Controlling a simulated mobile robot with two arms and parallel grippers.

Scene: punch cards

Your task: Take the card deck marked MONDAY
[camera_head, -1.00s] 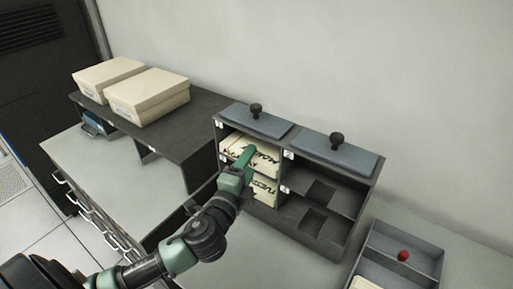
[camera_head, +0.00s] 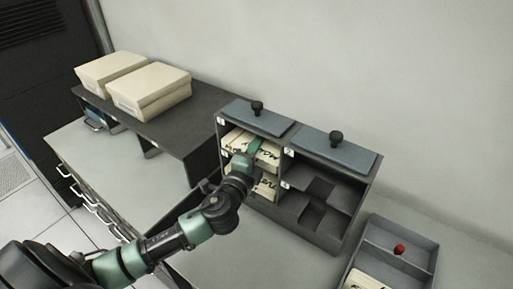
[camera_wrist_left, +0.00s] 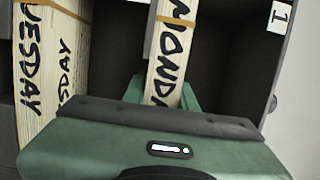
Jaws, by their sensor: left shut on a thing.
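The cream card deck marked MONDAY (camera_head: 267,157) is in the upper left compartment of the dark rack (camera_head: 322,236). In the left wrist view, its lettered edge (camera_wrist_left: 172,45) with a brown band stands between the green fingers. My left gripper (camera_head: 250,149) is at the compartment's front, shut on this deck, and covers part of it in the head view. The deck marked TUESDAY (camera_head: 266,189) lies in the compartment below; it also shows at left in the left wrist view (camera_wrist_left: 40,75), apart from the fingers. My right gripper is not in view.
The rack's right compartments look empty. Its top has two blue-grey lids (camera_head: 333,153) with dark knobs. A grey tray (camera_head: 424,260) with a red knob and a cream deck stands front right. Two cream boxes (camera_head: 150,90) sit on the dark shelf at left.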

